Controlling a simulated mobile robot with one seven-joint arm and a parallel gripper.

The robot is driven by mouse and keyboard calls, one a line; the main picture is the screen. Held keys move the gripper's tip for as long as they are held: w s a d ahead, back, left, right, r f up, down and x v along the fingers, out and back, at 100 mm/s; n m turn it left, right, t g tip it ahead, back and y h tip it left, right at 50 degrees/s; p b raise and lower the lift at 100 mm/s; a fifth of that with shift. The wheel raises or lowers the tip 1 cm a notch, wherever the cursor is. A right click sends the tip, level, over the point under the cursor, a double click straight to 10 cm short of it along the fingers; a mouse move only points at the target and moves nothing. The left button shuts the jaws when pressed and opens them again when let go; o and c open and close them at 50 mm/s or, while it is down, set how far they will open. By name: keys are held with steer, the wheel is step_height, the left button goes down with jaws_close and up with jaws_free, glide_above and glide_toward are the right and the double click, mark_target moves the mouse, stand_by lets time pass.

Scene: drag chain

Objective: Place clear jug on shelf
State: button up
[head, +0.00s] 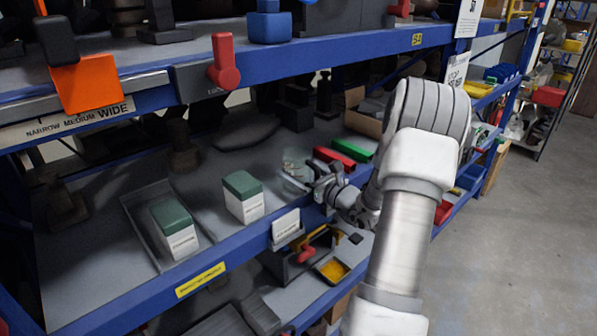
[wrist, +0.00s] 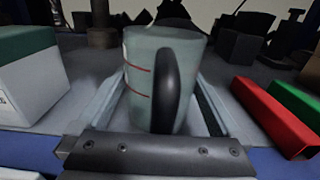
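The clear jug (wrist: 145,75) has red level marks and a black handle (wrist: 175,88) that faces my gripper. In the head view the jug (head: 293,168) is small and partly covered by my gripper (head: 322,180). My gripper is at the handle side of the jug, low and close to the shelf's front edge. In the wrist view the dark gripper parts (wrist: 162,152) lie across the bottom and hide the lower handle. I cannot tell whether they touch or grip it.
Two green-topped white boxes (head: 242,196) stand left of the jug, one in a grey tray (head: 150,238). Red (head: 334,158) and green (head: 352,150) blocks lie to its right. The upper shelf's blue beam (head: 300,65) runs above. The floor at right is clear.

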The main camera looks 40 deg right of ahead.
steer(key=shift+r, duration=0.2)
steer(key=s+b, duration=0.1)
steer(key=s, duration=1.1)
steer(key=shift+d+b, duration=0.3)
steer(key=shift+d, duration=0.15)
